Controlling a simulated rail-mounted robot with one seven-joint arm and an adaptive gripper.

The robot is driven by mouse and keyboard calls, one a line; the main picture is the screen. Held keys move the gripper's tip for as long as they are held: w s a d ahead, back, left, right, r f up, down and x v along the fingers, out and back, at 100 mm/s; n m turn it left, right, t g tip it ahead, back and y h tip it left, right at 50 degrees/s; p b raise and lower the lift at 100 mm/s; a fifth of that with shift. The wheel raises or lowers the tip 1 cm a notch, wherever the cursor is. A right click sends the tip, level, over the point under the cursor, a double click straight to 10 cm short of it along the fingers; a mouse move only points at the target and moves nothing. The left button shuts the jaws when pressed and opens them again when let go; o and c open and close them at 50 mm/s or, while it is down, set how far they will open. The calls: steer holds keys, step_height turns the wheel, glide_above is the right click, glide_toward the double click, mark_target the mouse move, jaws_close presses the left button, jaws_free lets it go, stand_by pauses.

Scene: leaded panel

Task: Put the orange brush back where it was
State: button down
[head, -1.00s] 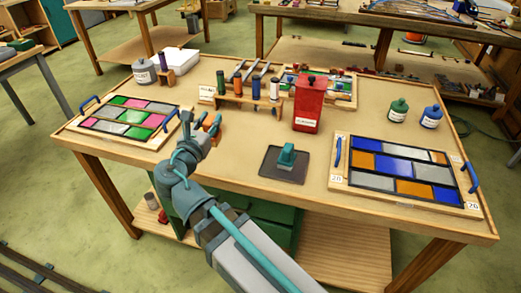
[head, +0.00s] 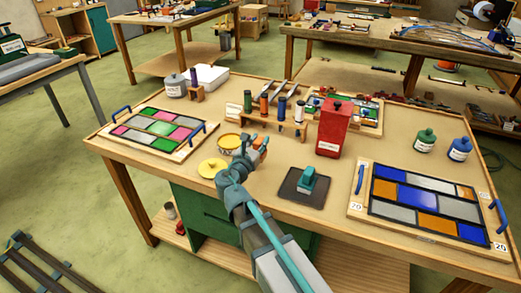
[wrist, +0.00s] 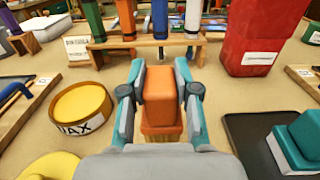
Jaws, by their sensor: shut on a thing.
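The orange brush (wrist: 160,88) is held upright between the two fingers of my gripper (wrist: 160,95), with its orange block up and tan bristles below. In the head view my gripper (head: 257,147) is over the table, in front of the wooden rack (head: 275,128) and right of an open yellow wax tin (head: 229,142). The brush is mostly hidden by the gripper there; a bit of orange shows. The wrist view shows the tin (wrist: 82,108) at the left. Whether the bristles touch the table cannot be told.
The rack holds green, orange, blue and white upright cylinders. A yellow lid (head: 212,168) lies left of my arm. A red box (head: 333,127) and a dark tray (head: 293,190) with a teal block (head: 307,180) are on the right. Glass panels lie at both sides.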

steer(key=shift+w+d+f, duration=0.1)
steer(key=shift+w+f, duration=0.25)
steer(key=shift+f, duration=0.05)
steer(key=f, duration=0.2)
steer(key=shift+w+d+f, duration=0.1)
steer(key=shift+w+f, duration=0.15)
steer(key=shift+f, duration=0.6)
steer(key=shift+f, duration=0.1)
steer(key=c, duration=0.8)
jaws_free()
steer(key=shift+c, duration=0.2)
steer(key=b+v, duration=0.1)
steer(key=v, duration=1.1)
